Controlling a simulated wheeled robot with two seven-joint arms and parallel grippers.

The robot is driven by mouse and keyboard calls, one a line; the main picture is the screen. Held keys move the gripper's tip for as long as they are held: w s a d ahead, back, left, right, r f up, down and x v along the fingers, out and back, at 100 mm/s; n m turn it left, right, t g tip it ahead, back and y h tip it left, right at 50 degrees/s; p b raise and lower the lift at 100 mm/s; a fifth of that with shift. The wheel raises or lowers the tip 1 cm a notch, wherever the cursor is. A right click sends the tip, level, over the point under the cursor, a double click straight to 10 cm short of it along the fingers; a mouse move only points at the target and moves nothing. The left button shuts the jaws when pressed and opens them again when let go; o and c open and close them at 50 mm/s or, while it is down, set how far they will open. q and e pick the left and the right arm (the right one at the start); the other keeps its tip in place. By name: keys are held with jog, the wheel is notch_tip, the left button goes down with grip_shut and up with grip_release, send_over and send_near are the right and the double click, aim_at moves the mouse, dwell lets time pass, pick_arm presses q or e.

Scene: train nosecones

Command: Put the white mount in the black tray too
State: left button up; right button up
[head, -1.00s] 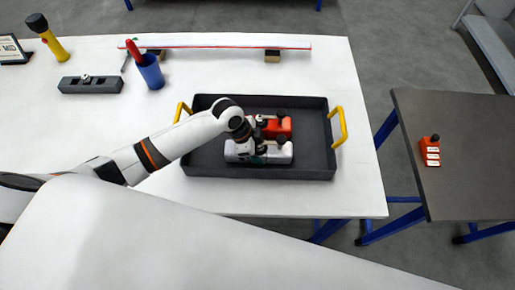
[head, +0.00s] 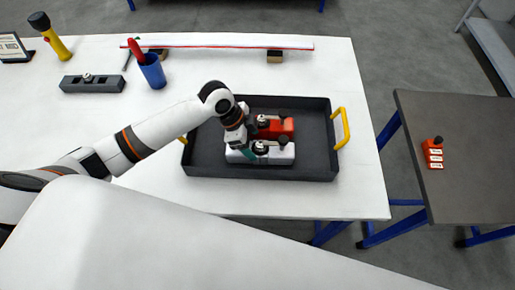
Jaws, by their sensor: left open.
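The white mount (head: 280,158) lies in the front part of the black tray (head: 315,172), with dark knob-like parts on top. A red mount (head: 282,133) lies just behind it in the same tray. My left gripper (head: 251,150) is open, above the left end of the white mount, and hides part of it. A small gap or light contact between the fingers and the mount cannot be told apart. My right gripper is not in view.
The tray has yellow handles, the right one (head: 341,128) standing clear. A blue cup (head: 152,72), a dark slotted block (head: 92,84) and a yellow flashlight (head: 49,37) stand farther back left. A grey table (head: 465,170) at right holds a small orange-red item (head: 433,153).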

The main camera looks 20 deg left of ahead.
pick_arm(q)
jog(key=v, duration=0.6)
jog(key=shift+b, duration=0.3)
jog(key=shift+s+f, duration=0.1)
